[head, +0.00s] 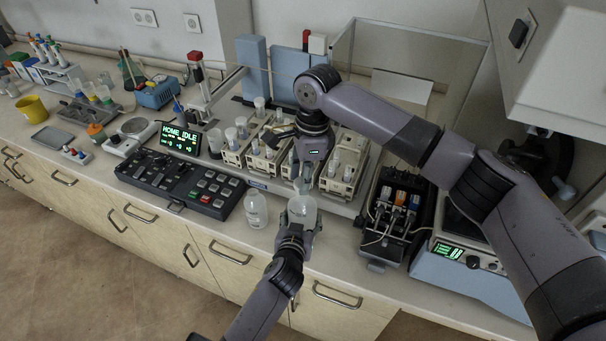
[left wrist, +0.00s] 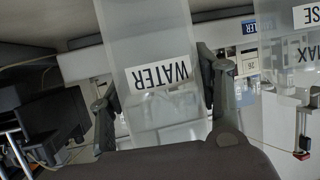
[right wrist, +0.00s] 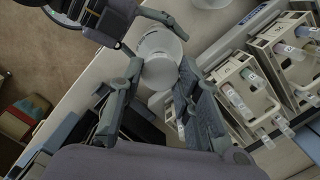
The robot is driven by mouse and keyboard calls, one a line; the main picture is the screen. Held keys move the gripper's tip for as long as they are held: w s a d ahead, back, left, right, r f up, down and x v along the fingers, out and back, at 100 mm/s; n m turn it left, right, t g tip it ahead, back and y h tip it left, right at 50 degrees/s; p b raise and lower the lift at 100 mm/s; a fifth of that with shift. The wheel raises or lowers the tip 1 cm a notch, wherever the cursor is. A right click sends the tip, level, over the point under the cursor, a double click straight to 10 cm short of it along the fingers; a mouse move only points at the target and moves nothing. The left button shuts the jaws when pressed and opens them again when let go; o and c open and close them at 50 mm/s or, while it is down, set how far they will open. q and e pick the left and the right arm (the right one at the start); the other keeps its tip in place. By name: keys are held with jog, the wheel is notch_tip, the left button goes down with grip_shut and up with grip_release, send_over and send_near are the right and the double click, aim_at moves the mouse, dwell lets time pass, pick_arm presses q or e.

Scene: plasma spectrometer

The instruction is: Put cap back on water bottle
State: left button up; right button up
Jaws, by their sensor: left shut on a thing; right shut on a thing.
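The water bottle (head: 302,209) is clear and stands upright at the front edge of the bench. My left gripper (head: 298,226) is shut around its body. The left wrist view shows the bottle (left wrist: 160,45) between the fingers, its WATER label upside down in the picture. My right gripper (head: 304,178) points down just above the bottle's top, shut on the pale cap (right wrist: 160,74). In the right wrist view the cap lies between the fingertips, in line with the bottle. I cannot tell whether cap and neck touch.
A second labelled bottle (head: 256,209) stands just left of the water bottle. A black control panel (head: 180,182) lies further left.

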jog(key=shift+f, duration=0.15)
jog(key=shift+f, duration=0.75)
jog(key=shift+f, duration=0.5)
jog(key=m, duration=0.4)
jog(key=shift+f, duration=0.1)
jog(key=m, duration=0.3)
jog(key=shift+t, duration=0.4)
jog(key=o, duration=0.7)
